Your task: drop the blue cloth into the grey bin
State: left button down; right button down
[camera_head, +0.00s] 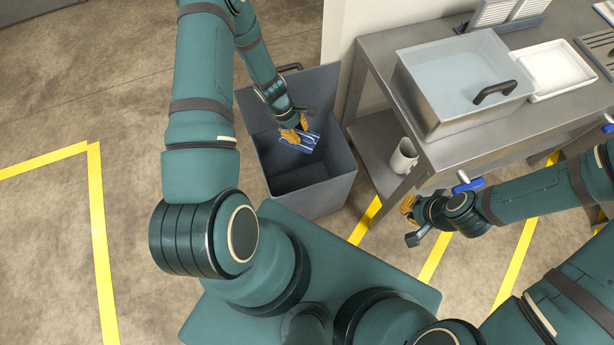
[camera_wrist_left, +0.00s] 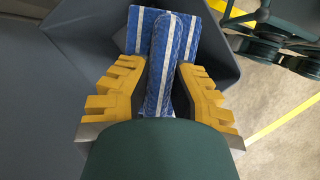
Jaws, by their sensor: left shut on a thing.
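The blue cloth (camera_head: 305,143) with white stripes is held in my left gripper (camera_head: 291,130) over the opening of the grey bin (camera_head: 325,183). In the left wrist view the cloth (camera_wrist_left: 172,50) is pinched between the yellow fingers of my left gripper (camera_wrist_left: 160,90), with the dark bin wall (camera_wrist_left: 60,60) around it. The bin's floor is partly hidden by the cloth and gripper. My right gripper (camera_head: 408,206) is by the bench's front edge, away from the bin; its fingers are too small and partly hidden to judge.
A steel bench (camera_head: 460,150) stands right of the bin, bearing a sink-like basin (camera_head: 440,125) with a black handle and a white tray (camera_head: 575,85). A white mug-like container (camera_head: 403,157) sits on the lower shelf. Yellow lines (camera_head: 97,220) mark the floor, which is clear on the left.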

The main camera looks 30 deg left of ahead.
pick_arm(q)
notch_tip(320, 180, down, 4)
jog(key=b, duration=0.3)
jog(key=shift+f, duration=0.25)
jog(key=shift+f+b, duration=0.45)
jog(key=shift+f, duration=0.2)
jog(key=c, duration=0.9)
grip_release()
jog(key=v, duration=1.2)
jog(key=shift+d+r, duration=0.1)
